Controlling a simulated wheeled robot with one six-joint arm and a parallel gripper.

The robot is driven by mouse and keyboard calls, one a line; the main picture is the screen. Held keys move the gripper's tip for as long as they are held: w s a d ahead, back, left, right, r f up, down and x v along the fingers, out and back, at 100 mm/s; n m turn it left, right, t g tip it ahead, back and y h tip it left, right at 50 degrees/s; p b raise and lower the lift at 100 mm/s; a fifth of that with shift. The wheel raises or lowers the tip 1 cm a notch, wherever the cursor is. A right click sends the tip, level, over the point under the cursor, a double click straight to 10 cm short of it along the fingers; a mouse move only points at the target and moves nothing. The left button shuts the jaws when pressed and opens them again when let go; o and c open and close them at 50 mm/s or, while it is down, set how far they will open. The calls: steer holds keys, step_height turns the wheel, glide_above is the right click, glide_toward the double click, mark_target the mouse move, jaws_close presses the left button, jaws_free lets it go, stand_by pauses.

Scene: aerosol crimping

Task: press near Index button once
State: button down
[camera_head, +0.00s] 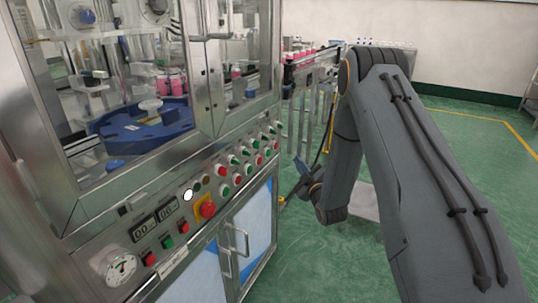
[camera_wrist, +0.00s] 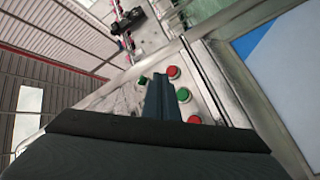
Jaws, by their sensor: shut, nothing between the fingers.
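The control panel (camera_head: 215,190) of the machine carries rows of red and green push buttons (camera_head: 236,160). Their labels are too small to read, so I cannot tell which one is the near Index button. My gripper (camera_wrist: 160,80) is shut and empty, pointing at the panel in the wrist view. A red button (camera_wrist: 174,72), a green button (camera_wrist: 183,94) and another red button (camera_wrist: 194,119) lie just right of the fingers. A green button (camera_wrist: 143,79) shows at the left of the fingertips. Contact cannot be told. In the head view my gripper is small and partly hidden behind the wrist.
Cabinet door handles (camera_head: 243,240) stick out below. A conveyor (camera_head: 312,62) stands behind. The green floor at right is open.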

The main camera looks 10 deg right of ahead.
mark_target(268, 153)
steer(key=w+a+b, duration=0.2)
steer(key=w+a, duration=0.3)
steer(key=a, duration=0.2)
stand_by(0.5)
steer(key=shift+w+a, duration=0.1)
stand_by(1.9)
steer(key=shift+w+a+b, duration=0.25)
steer(key=shift+a+b, duration=0.05)
steer(key=shift+b, duration=0.05)
